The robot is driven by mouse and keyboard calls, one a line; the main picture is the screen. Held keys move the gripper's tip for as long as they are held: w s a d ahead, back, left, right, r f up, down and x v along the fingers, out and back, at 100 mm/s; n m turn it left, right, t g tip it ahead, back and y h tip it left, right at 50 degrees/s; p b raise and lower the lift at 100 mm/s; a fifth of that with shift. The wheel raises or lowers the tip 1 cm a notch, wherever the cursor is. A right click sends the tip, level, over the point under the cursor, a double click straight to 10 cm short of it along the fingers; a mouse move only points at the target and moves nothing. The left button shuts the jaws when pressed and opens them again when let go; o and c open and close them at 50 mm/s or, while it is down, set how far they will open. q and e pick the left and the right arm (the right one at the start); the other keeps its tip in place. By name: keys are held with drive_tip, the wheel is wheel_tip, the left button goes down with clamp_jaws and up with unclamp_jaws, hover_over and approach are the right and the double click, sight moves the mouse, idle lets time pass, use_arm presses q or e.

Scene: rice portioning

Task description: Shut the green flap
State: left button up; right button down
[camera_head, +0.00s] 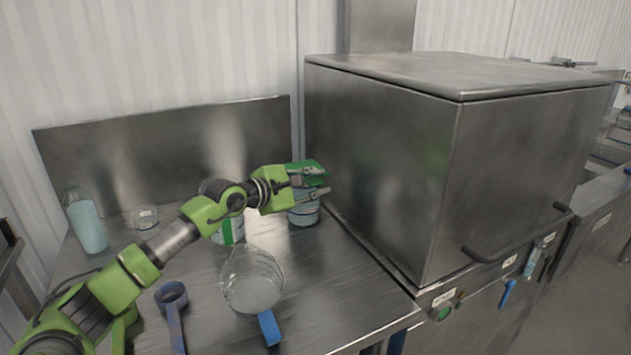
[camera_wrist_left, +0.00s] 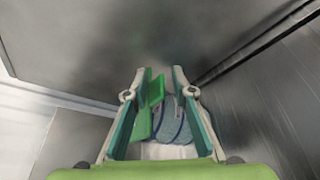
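The green flap (camera_head: 314,178) sits at the top of a clear tub (camera_head: 303,214) with bluish contents, at the back of the steel table. The flap looks raised and tilted, but its exact angle is partly hidden by my fingers. My left gripper (camera_head: 322,181) is at the flap, just above the tub. In the left wrist view, the gripper (camera_wrist_left: 163,75) is open, its fingers spread. The green flap (camera_wrist_left: 148,110) shows between them, close to the left finger, with the tub (camera_wrist_left: 172,122) behind it. I cannot tell whether the finger touches the flap. My right gripper is out of view.
A large steel machine (camera_head: 390,150) stands close on the right. A measuring jug (camera_head: 250,285) with a blue handle, a blue scoop (camera_head: 172,297), a green-and-white container (camera_head: 230,232), a bottle (camera_head: 87,222) and a small jar (camera_head: 146,217) stand on the table (camera_head: 350,300). Its front right is bare.

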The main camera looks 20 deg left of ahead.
use_arm(q)
drive_tip(key=shift+a+f, duration=0.15)
drive_tip(key=shift+f, duration=0.45)
drive_tip(key=shift+s, duration=0.15)
drive_tip(key=r+v, duration=0.1)
drive_tip(key=v, duration=1.1)
drive_tip(key=shift+d+r, duration=0.2)
